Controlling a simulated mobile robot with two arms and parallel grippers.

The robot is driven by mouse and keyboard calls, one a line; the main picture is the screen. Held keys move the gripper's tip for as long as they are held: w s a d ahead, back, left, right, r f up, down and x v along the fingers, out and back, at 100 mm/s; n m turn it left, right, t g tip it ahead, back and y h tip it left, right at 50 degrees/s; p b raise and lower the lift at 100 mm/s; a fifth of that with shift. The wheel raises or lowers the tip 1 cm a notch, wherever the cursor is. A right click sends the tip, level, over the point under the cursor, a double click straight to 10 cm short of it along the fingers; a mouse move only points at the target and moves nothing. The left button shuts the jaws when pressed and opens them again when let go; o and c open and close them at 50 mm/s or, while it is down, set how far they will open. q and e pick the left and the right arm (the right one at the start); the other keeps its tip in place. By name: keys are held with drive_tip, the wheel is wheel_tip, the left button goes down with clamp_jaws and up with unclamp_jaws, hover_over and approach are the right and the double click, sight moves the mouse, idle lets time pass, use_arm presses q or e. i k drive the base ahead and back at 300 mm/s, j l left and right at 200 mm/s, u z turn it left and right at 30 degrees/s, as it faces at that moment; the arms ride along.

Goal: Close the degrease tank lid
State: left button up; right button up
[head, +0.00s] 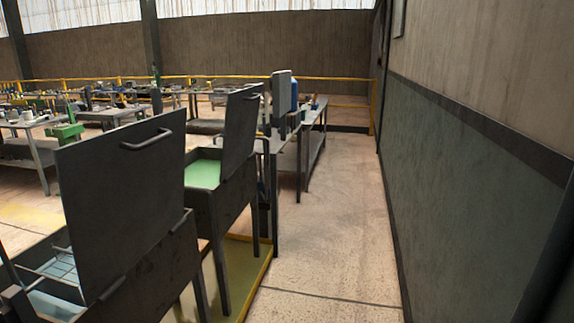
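Two dark metal tanks on legs stand at left and centre, each with its lid raised upright. The nearer tank (150,272) has a large flat grey lid (120,190) with a bar handle (146,139) near its top edge. A wire rack (58,268) and pale bluish contents show inside it. The farther tank (222,208) holds green contents (203,174), and its lid (240,128) also stands open with a handle at the top. I cannot tell from any label which one is the degrease tank. Neither of my grippers is in view.
A yellow-edged floor tray (262,277) lies under the tanks. A metal bench (314,129) with a blue container (294,95) stands beyond them. The aisle floor (335,225) is clear, bounded by the wall (465,170) on the right. More worktables stand at far left.

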sight(242, 105)
drive_tip(key=i+l+u, duration=0.7)
drive_tip(key=i+l, duration=0.25)
